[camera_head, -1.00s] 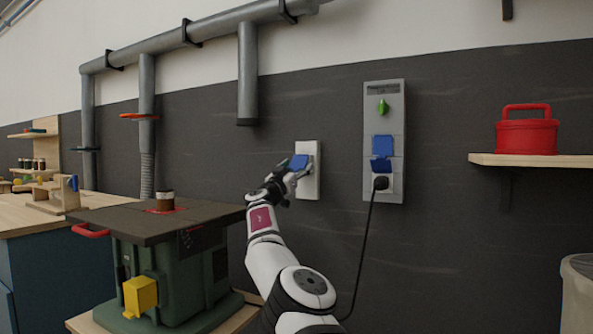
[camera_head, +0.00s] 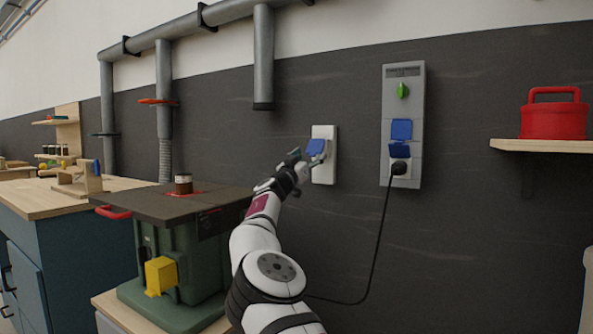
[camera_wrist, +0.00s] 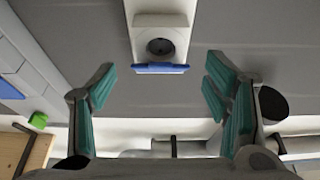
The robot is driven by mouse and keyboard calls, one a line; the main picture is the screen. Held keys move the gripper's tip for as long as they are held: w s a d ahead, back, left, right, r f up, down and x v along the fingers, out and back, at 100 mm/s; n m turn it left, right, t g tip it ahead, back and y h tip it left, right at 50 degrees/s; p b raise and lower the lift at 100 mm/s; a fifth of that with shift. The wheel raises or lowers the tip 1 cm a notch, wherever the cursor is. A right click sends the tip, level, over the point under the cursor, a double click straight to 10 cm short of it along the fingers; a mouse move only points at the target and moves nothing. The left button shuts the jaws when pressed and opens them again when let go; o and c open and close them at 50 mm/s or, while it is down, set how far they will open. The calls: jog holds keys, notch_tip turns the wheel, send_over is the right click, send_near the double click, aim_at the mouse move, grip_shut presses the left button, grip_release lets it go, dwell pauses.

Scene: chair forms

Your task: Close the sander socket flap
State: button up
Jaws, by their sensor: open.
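A white wall socket (camera_head: 329,172) is on the dark wall, and its blue flap (camera_head: 316,146) stands out open. In the wrist view, which looks upside down, the round socket opening (camera_wrist: 160,46) is uncovered. The flap (camera_wrist: 162,68) shows there almost edge-on along the lower edge of the socket. My gripper (camera_head: 303,162) is close to the socket, partly overlapping it in the head view. In the wrist view my gripper (camera_wrist: 160,82) is open and empty, its teal finger pads spread on both sides of the flap with clear gaps.
A grey panel (camera_head: 386,155) to the right has blue flaps, a green knob (camera_head: 403,90) and a black plug with a hanging cable (camera_head: 378,240). A green machine (camera_head: 200,255) stands at lower left. A red box (camera_head: 553,120) is on a right shelf. Grey pipes run above.

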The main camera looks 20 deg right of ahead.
jog(key=v, duration=0.9)
jog(key=shift+f, duration=0.1)
jog(key=shift+c, duration=0.2)
